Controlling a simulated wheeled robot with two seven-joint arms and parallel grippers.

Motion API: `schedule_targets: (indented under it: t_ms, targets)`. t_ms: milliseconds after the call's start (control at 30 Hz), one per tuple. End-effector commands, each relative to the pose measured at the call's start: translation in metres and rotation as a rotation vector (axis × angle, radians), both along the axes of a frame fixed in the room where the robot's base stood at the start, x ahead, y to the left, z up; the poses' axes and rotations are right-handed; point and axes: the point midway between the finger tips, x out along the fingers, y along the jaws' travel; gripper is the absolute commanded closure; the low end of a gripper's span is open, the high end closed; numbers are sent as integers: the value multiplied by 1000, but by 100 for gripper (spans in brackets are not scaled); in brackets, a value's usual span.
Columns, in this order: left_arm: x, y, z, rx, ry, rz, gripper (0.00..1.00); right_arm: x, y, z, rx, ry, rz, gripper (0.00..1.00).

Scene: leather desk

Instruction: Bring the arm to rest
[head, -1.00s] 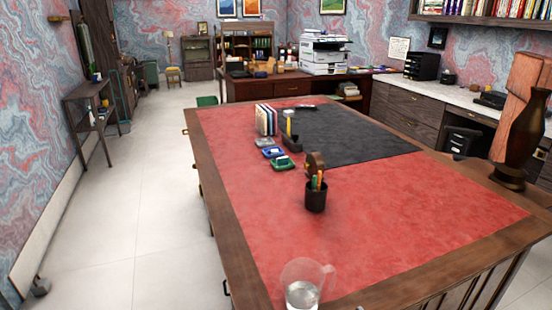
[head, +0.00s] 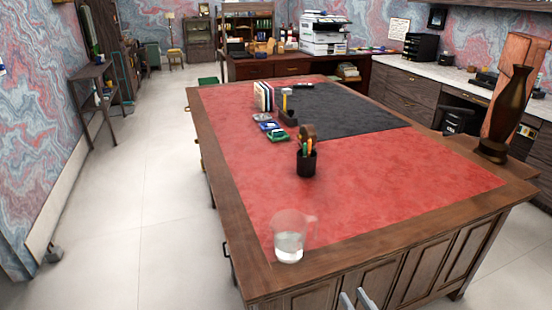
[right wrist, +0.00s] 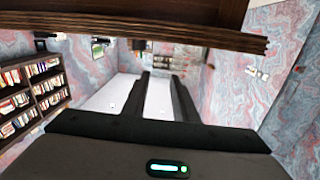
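My right gripper (head: 357,298) shows at the bottom edge of the head view, in front of the desk's near panelled side. In the right wrist view its two dark fingers (right wrist: 163,98) are apart with nothing between them. A dark wooden edge (right wrist: 150,30) crosses the top of that view, close to the fingers but with no contact visible. My left gripper is not in view.
The desk (head: 262,285) has a red and black leather top. A pen cup (head: 306,162) and a dark vase (head: 505,115) stand farther back.

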Motion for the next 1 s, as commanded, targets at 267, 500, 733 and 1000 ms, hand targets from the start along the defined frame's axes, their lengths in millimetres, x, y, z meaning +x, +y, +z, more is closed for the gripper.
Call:
schedule_targets:
  t_ms: [267, 500, 733, 1000]
  targets:
    - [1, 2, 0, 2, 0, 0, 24, 3, -4, -39, -21, 63, -19, 74]
    - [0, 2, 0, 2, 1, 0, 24, 2, -9, -100, -55, 162, -43, 74]
    - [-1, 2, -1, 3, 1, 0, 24, -15, -15, -199, -106, 329, -71, 74]
    - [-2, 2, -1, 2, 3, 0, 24, -84, -14, -355, -187, 618, -82, 74]
